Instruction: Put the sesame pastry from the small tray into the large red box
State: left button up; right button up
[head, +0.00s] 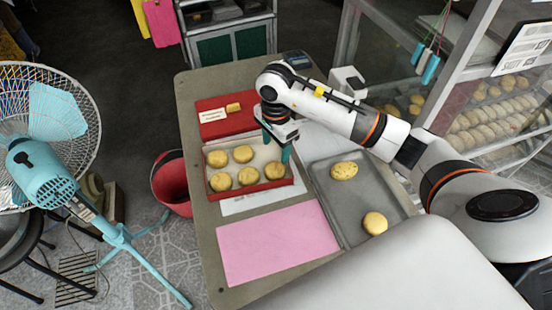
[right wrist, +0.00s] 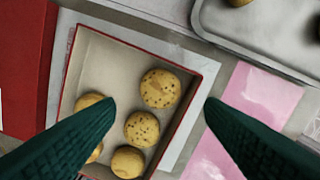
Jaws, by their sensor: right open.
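The open red box (head: 290,187) sits mid-table with several round pastries in it; its red rim also shows in the right wrist view (right wrist: 190,122). My right gripper (head: 277,148) is open over its right end, above a pastry (head: 275,171). In the right wrist view a speckled pastry (right wrist: 160,88) lies between the open fingers, apart from them, with another speckled one (right wrist: 141,128) beside it. The grey metal tray (head: 348,207) to the right holds a speckled pastry (head: 344,171) and a plainer one (head: 375,222). My left gripper is out of view.
A pink sheet (head: 275,243) lies in front of the box. A red board (head: 215,128) with a label and a small yellow piece lies behind it. A glass display case (head: 480,110) stands at the right. A fan (head: 50,165) and a red bucket (head: 172,185) stand left of the table.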

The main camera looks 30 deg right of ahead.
jog(key=shift+r, duration=1.7)
jog(key=shift+f, duration=0.1)
